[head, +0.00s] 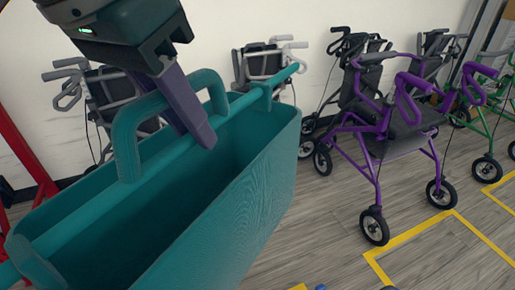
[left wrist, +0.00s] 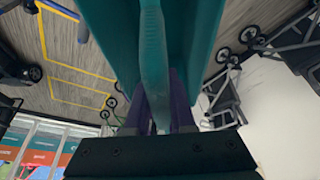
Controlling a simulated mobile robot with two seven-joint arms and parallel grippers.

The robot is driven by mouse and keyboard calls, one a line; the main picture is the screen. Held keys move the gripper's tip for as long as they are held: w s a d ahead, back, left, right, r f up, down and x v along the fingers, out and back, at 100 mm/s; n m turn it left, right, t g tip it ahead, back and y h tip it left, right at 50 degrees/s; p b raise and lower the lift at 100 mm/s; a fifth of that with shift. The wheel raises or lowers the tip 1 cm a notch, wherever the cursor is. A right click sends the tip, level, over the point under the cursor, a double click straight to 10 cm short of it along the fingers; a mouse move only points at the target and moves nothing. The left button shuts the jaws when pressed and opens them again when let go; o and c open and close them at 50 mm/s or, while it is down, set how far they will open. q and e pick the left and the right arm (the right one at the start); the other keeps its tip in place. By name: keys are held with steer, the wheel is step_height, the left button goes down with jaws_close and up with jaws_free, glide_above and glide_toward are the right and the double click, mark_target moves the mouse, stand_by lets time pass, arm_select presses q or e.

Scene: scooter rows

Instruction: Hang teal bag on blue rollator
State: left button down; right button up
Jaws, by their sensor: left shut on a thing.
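The teal bag (head: 245,205) fills the lower left of the head view, open side up, with a raised arched handle and a bar along its rim. My left gripper (head: 203,136) is above the bag, shut on its handle (head: 127,140). In the left wrist view the handle (left wrist: 154,70) runs between the two purple fingers, and the bag (left wrist: 108,18) lies beyond them. No whole blue rollator shows; only a small blue piece (head: 320,287) is at the bottom edge of the head view, and I cannot tell what it belongs to. My right gripper is out of view.
A purple rollator (head: 375,135) stands right of the bag, and a green one (head: 490,125) at the right edge. Grey and black rollators (head: 262,62) line the white wall. A red frame (head: 22,150) is at the left. Yellow floor lines (head: 415,240) mark bays on the wood floor.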

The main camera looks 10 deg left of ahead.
arm_select(q)
steer(key=s+d+f+m+b, duration=0.1)
steer(key=f+m+b, duration=0.1)
steer(key=f+b, duration=0.6)
steer(key=s+d+f+m+g+h+b, duration=0.1)
steer(key=f+b, duration=0.7)
steer(key=f, duration=1.4)
steer(key=s+d+f+m+h+b, duration=0.1)
steer(key=f+m+b, duration=0.3)
steer(key=f, duration=1.2)
steer(key=s+d+b, duration=0.1)
steer(key=b, duration=0.3)
steer(key=shift+s+f, duration=0.1)
steer(key=shift+f+b, duration=0.55)
steer(key=shift+f, duration=0.35)
